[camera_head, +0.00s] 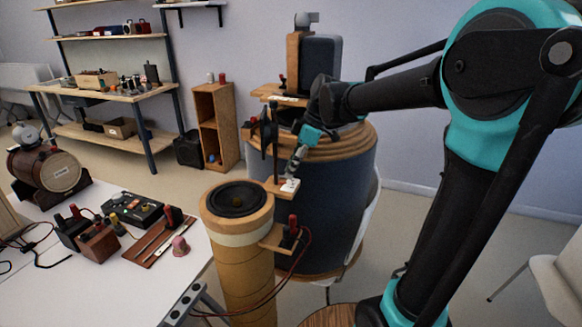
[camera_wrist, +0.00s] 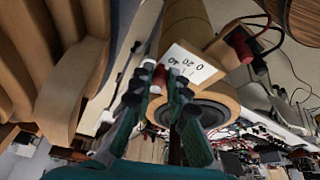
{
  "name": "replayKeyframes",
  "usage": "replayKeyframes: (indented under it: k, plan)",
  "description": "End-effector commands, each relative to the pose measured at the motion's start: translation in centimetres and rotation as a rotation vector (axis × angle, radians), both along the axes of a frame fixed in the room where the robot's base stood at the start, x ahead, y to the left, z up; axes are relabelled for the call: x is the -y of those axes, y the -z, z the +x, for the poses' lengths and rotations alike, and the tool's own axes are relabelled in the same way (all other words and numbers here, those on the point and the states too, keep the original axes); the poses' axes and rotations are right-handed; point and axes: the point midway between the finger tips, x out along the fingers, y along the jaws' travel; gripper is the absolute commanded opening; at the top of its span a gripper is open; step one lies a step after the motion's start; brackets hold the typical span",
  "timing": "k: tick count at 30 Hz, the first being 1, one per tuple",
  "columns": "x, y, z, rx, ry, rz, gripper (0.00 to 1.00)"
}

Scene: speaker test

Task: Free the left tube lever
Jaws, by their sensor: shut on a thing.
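A tan tube (camera_head: 240,262) with a black speaker cone (camera_head: 236,198) in its top stands upright in front of a big dark drum. A small wooden bracket at the tube's upper right carries a white scale card (camera_head: 289,185). In the wrist view the scale card (camera_wrist: 188,62) shows printed numbers. My gripper (camera_head: 293,171) reaches down to this bracket from above. In the wrist view my gripper (camera_wrist: 157,76) is shut on a small red lever knob (camera_wrist: 159,75) beside the card. The fingers hide the rest of the lever.
A lower bracket with red and black terminals (camera_head: 292,228) and trailing wires sticks out from the tube. The dark drum (camera_head: 322,205) stands close behind. A white table (camera_head: 160,285) with small devices is at left. Open floor lies at right.

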Motion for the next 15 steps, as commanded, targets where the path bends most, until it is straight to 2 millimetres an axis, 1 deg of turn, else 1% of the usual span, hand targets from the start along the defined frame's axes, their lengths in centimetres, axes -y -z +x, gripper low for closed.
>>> replayKeyframes:
  k: [10,11,15]
  plan:
    - [-0.01,-0.01,-0.09,-0.001,0.017,0.0,0.0]
    - [-0.01,-0.01,-0.09,-0.001,0.017,0.001,0.19]
    - [-0.01,0.0,-0.08,0.0,0.016,0.001,0.36]
